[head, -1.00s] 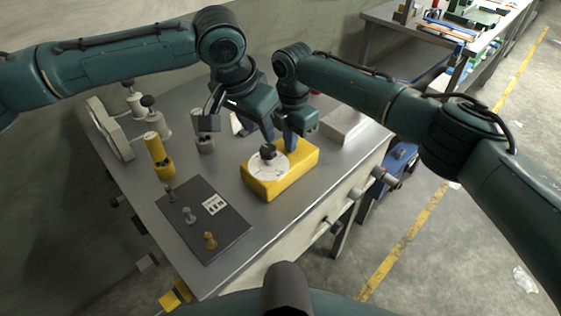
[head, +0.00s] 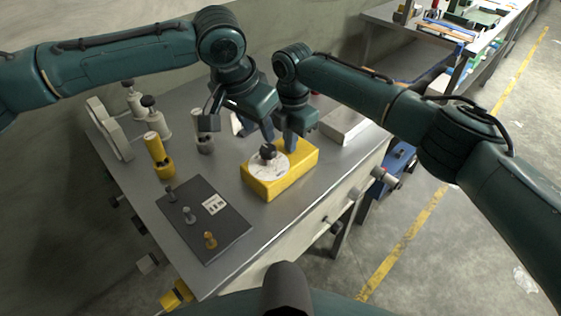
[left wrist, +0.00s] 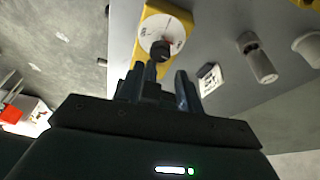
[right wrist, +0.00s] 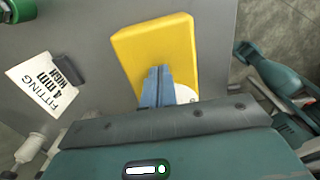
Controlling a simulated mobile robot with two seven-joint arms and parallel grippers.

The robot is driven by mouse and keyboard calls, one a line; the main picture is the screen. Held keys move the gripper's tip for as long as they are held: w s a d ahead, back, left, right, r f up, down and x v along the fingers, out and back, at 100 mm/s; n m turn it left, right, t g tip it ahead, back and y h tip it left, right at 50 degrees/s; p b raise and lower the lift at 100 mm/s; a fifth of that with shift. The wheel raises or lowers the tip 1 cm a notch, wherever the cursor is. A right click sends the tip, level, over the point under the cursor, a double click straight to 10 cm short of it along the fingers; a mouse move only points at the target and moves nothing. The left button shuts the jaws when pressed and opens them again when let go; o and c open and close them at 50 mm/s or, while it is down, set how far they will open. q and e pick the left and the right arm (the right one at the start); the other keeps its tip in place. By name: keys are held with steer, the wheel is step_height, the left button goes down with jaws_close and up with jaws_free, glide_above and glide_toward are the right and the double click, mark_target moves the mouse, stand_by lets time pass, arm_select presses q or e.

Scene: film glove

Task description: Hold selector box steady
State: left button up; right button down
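The selector box (head: 296,172) is a yellow block with a white dial plate (head: 262,172) and a black knob (head: 268,152) on top. It lies on the grey bench. In the left wrist view the knob (left wrist: 160,50) is just beyond my left gripper (left wrist: 167,75), whose fingers are apart with nothing visible between them. My left gripper (head: 268,134) hangs above and behind the knob in the head view. My right gripper (right wrist: 158,70) has its fingers together over the box's yellow top (right wrist: 155,45). In the head view its tips (head: 290,147) appear to touch the box; exact contact is unclear.
A dark mat (head: 215,235) with several small pegs lies at the front left of the bench (head: 190,255). A yellow cylinder (head: 158,155) and grey knobbed posts stand at the left. A printed card (right wrist: 45,85) lies beside the box. The bench front has protruding handles (head: 383,176).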

mark_target(268, 148)
stand_by(0.4)
arm_select(q)
steer(key=shift+o, duration=1.4)
steer(key=shift+s+a+r, duration=0.15)
steer(key=shift+r, duration=0.25)
steer(key=shift+o, duration=0.6)
steer(key=r, duration=0.1)
steer(key=a+r+m, duration=0.1)
steer(key=s+r+h, duration=0.1)
steer(key=shift+a, duration=0.25)
steer(key=shift+t, duration=0.3)
steer(key=x, duration=1.1)
steer(key=shift+d+f, duration=0.15)
steer(key=shift+f, duration=0.15)
steer(key=shift+c, duration=0.2)
steer(key=shift+m, duration=0.3)
steer(key=c, duration=0.9)
